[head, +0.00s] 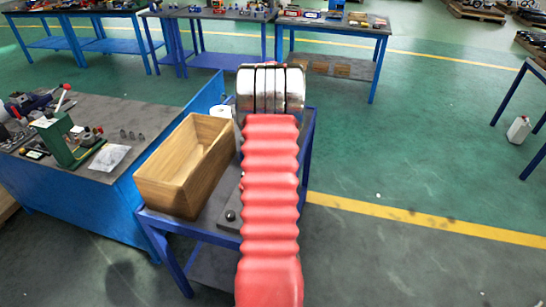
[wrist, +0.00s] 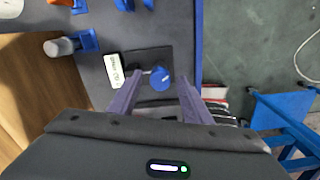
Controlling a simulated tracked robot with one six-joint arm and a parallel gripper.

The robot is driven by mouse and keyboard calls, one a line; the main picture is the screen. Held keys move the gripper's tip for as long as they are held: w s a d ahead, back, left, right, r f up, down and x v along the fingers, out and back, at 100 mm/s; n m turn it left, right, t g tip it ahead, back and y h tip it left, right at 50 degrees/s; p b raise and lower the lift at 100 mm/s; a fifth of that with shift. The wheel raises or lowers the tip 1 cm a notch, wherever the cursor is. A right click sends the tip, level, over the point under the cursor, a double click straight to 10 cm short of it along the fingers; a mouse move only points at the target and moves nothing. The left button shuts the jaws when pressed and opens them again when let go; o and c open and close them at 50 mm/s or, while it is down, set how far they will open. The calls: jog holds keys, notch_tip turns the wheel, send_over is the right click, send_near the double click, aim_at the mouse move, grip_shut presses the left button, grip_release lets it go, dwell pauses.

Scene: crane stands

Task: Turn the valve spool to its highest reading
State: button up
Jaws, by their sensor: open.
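In the wrist view a round blue knob (wrist: 160,79), which looks like the valve spool, sits on a dark plate (wrist: 150,58) on the grey table. A short grey pin shows at its left side. A white plate (wrist: 114,70) with small dark marks lies left of it; I cannot read the marks. My gripper (wrist: 159,90) is open, with one finger left of the knob and one right of it in the picture. Both fingers appear apart from the knob; I cannot tell their height above it. In the head view my red arm hides the gripper and the knob.
A wooden box (head: 180,182) stands left of my arm on the small table. A blue workbench (head: 100,210) is further left. Open green floor (head: 410,150) lies right.

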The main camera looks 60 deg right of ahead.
jog(key=shift+f, duration=0.35)
jog(key=shift+c, duration=0.4)
jog(key=c, duration=1)
